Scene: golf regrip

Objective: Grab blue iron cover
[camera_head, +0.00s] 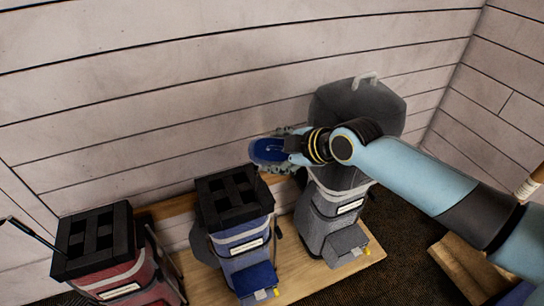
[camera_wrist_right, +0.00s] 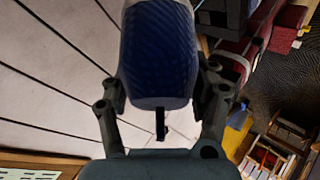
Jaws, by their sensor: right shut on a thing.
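The blue iron cover (camera_head: 268,150) is in my right gripper (camera_head: 290,148), held in the air in front of the plank wall, above and behind the blue golf bag. In the right wrist view the blue cover (camera_wrist_right: 158,55) sits between the two fingers of my right gripper (camera_wrist_right: 163,95), which are shut on it. Its far end runs out of the top of that view. My left gripper does not show in either view.
A red golf bag (camera_head: 118,281), a blue golf bag (camera_head: 238,236) and a grey golf bag (camera_head: 335,215) stand on a wooden platform (camera_head: 305,280). Black dividers top the red and blue bags. A grey hood (camera_head: 345,100) rises at the grey bag, behind my right arm.

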